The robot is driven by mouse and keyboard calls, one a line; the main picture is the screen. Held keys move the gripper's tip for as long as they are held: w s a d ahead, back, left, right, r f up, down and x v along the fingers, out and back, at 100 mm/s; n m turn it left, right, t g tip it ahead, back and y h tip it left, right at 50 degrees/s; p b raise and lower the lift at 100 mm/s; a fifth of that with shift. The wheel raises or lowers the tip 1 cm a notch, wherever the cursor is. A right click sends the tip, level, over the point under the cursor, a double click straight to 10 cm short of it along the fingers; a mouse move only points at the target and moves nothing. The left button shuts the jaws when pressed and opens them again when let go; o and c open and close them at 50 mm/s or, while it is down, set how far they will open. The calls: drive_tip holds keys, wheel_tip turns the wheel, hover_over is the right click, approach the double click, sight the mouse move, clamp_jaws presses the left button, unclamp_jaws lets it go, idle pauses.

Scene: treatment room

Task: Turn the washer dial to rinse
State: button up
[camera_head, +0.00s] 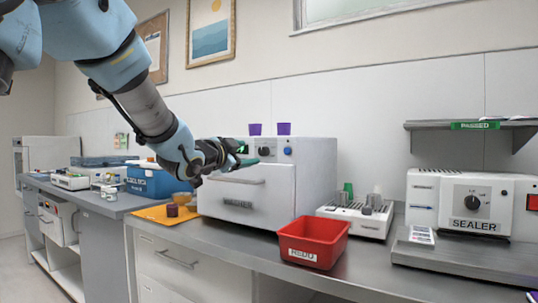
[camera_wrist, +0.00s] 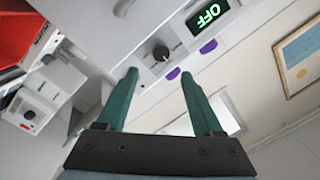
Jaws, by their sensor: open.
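The washer (camera_head: 315,165) is a white box on the grey counter, with a drawer-like front, a dark label too small to read, and a control panel along its top edge. Its black dial (camera_head: 264,151) sits between a lit display and a blue knob (camera_head: 288,151). In the wrist view the dial (camera_wrist: 161,52) shows just beyond my fingertips, and the display (camera_wrist: 208,14) reads OFF in green. My gripper (camera_wrist: 160,73) is open, its two green fingers apart with nothing between them. In the head view my gripper (camera_head: 246,162) is at the panel, partly covering the display.
Two purple cups (camera_head: 255,129) (camera_head: 284,128) stand on top of the washer. A red bin (camera_head: 313,252), a rack unit (camera_head: 350,222) and a sealer (camera_head: 440,215) with its own dial are to the right. A yellow mat (camera_head: 152,213) with containers lies left.

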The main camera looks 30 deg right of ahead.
sight(262, 152)
drive_tip(key=p+x, duration=0.1)
drive_tip(key=x, duration=0.7)
drive_tip(key=shift+w+d, duration=0.15)
drive_tip(key=shift+w, duration=0.15)
drive_tip(key=shift+c, duration=0.3)
drive_tip(key=shift+f, duration=0.1)
clamp_jaws()
